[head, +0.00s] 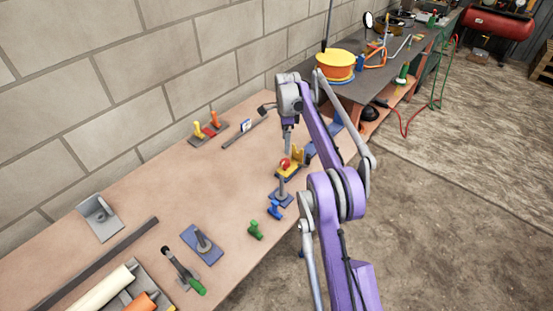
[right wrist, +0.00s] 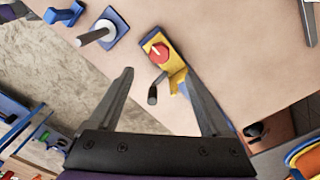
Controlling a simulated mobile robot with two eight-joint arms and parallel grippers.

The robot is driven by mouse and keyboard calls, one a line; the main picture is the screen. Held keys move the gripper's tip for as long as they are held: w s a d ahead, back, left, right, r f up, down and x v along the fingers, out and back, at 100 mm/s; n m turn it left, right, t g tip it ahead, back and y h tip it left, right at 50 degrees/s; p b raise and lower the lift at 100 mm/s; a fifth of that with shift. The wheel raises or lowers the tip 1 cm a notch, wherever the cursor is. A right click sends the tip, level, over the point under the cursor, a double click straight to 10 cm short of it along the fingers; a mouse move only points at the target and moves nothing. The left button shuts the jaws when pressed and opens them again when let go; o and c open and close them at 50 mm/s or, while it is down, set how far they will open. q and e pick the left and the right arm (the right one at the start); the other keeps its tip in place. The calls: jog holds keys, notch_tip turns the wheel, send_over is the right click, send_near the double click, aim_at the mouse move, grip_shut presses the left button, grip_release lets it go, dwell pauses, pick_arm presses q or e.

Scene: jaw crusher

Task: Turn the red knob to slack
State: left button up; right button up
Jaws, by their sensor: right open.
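The red knob (head: 285,163) is a small round knob on a yellow block (head: 297,164) near the table's front edge. In the right wrist view the red knob (right wrist: 159,53) faces the camera and carries a pale pointer mark; the yellow block (right wrist: 176,76) lies under it. My right gripper (head: 288,151) hangs just above the knob, pointing down. In the right wrist view the right gripper (right wrist: 157,72) is open, its fingers spread wide on either side of the block, with the knob slightly beyond the fingertips. It holds nothing. My left gripper is out of view.
A dark-tipped peg (right wrist: 152,95) stands beside the block. A grey post on a blue base (right wrist: 108,32) and a blue handle (head: 275,209) are close by. The tabletop (head: 180,180) behind is mostly clear.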

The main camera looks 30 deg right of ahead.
aim_at(285, 161)
notch_tip(285, 161, down, 10)
jog(key=shift+f+b, duration=0.1)
jog(key=shift+b, duration=0.2)
grip_shut()
dwell(0.4)
